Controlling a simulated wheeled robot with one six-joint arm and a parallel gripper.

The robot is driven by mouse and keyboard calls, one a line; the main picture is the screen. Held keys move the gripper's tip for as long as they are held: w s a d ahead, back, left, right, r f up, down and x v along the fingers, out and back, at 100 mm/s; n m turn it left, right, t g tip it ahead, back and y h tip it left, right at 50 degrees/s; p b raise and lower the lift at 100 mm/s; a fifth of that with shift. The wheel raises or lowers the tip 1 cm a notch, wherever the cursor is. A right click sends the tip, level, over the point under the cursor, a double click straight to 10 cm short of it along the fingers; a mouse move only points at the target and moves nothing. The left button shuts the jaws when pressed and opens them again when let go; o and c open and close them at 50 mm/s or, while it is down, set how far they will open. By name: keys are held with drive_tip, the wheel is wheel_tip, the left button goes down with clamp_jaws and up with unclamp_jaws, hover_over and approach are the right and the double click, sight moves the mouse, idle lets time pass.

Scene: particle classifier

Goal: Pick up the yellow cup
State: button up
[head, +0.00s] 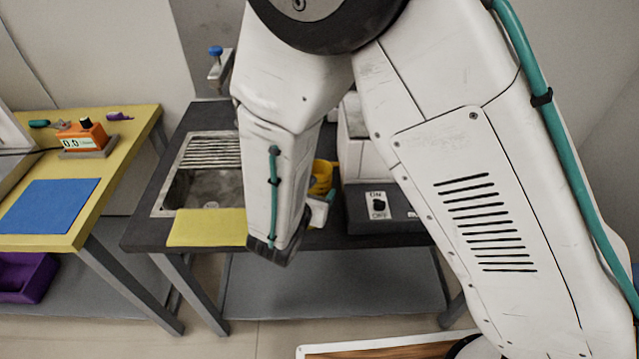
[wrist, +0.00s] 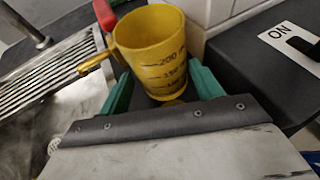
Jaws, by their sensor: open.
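The yellow cup (wrist: 150,52) stands upright in the wrist view, with dark volume marks on its side and its handle towards the left. In the head view the cup (head: 320,178) is partly hidden behind my arm, on the dark table beside the sink. My gripper (wrist: 160,88) has its two green fingers apart, one on each side of the cup's lower part. I cannot tell whether the fingers touch it. In the head view my gripper (head: 322,210) is mostly hidden by the arm.
A sink (head: 200,188) with a drain rack lies left of the cup. A yellow mat (head: 205,228) lies in front of the sink. A dark box with an ON/OFF switch (head: 378,204) stands close on the right. A yellow table (head: 92,200) holds a blue mat and an orange scale.

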sight(315, 192)
drive_tip(key=shift+x, duration=1.55)
drive_tip(key=c, duration=0.9)
drive_tip(key=shift+o, duration=0.2)
drive_tip(key=shift+r, duration=0.2)
drive_tip(key=shift+r, duration=1.45)
drive_tip(key=shift+s+r, duration=0.2)
drive_tip(key=shift+s, duration=0.1)
drive_tip(key=s+a+r, duration=0.1)
drive_tip(key=s, duration=1.3)
drive_tip(key=shift+s+a+r, duration=0.2)
drive_tip(key=shift+s+a, duration=0.1)
drive_tip(key=shift+s, duration=0.05)
